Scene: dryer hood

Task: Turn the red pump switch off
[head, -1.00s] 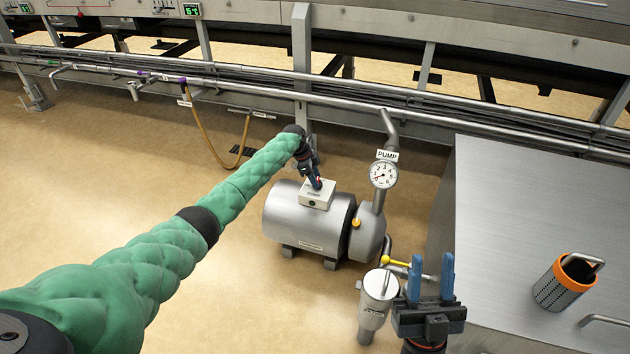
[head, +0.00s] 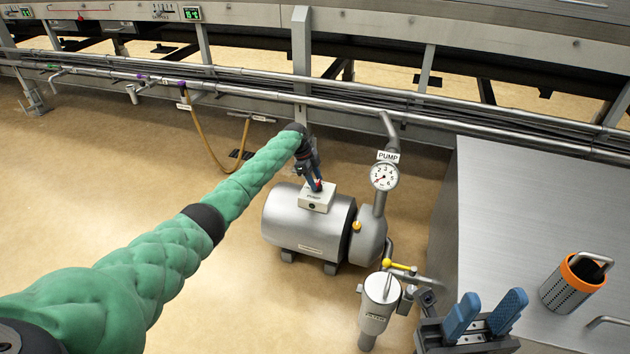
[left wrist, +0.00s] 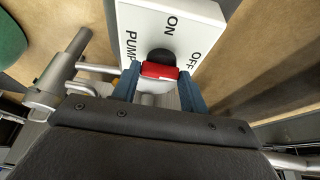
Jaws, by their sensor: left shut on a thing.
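The red pump switch (left wrist: 160,71) sits on a black base on a white box marked PUMP, ON and OFF (left wrist: 172,25). In the head view this box (head: 316,197) is on top of the grey pump (head: 305,222). My left gripper (head: 317,184) reaches down to the box from above. In the left wrist view its blue fingers (left wrist: 160,84) stand on both sides of the red switch, shut on it. I cannot tell whether the switch is at ON or OFF. My right gripper (head: 485,311) is open and empty at the lower right, tilted.
A round gauge (head: 384,177) under a PUMP sign stands right of the pump. A metal filter housing (head: 379,300) with a yellow valve handle (head: 399,265) is near my right gripper. An orange-rimmed basket (head: 574,285) stands on the steel surface (head: 520,210). The floor at left is clear.

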